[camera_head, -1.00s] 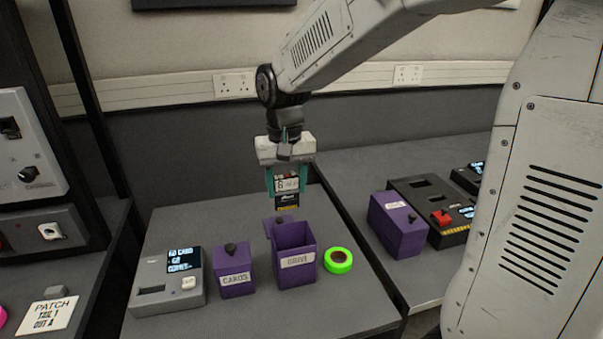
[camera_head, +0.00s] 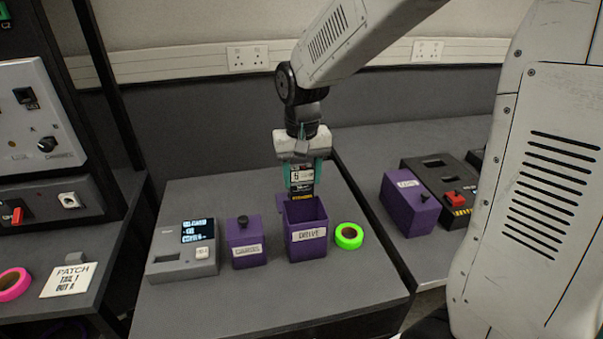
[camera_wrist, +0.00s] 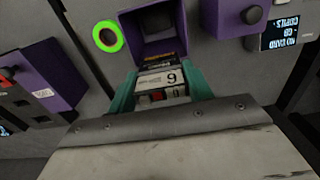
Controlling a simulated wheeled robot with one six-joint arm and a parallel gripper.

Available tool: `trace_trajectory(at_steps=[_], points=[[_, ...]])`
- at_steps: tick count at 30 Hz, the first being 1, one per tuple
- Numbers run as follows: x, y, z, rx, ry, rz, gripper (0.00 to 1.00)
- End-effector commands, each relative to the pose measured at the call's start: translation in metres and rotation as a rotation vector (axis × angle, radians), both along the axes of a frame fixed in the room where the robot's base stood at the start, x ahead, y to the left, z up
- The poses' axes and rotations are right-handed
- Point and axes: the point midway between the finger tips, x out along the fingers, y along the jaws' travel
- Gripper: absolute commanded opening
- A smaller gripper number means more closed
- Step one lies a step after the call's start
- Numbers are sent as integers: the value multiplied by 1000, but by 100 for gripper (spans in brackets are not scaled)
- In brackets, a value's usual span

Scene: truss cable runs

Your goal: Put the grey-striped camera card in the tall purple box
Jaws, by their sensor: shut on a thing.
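My gripper (camera_head: 302,180) is shut on a dark card with a white label and a yellow band at its lower end. The card (camera_head: 301,184) hangs upright between the teal fingers; it also shows in the wrist view (camera_wrist: 162,80). I cannot make out grey stripes on it. The tall purple box (camera_head: 306,240), labelled "DRIVE", stands open below on the grey table. The card's lower end is at or just above the box's back rim; I cannot tell whether it is inside the opening. In the wrist view the box's opening (camera_wrist: 183,48) lies just beyond the card.
A lidded purple box (camera_head: 247,243) and a grey card reader (camera_head: 184,250) with a lit screen stand left of the tall box. A green tape roll (camera_head: 349,236) lies to its right. Another purple box (camera_head: 410,204) and a black panel (camera_head: 440,175) are farther right.

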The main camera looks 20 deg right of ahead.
Motion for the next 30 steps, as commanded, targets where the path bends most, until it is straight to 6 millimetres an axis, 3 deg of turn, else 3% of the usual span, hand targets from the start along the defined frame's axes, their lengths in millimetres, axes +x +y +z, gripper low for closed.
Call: trace_trajectory(at_steps=[30], points=[[-2,1,-8,0,1,0,27]])
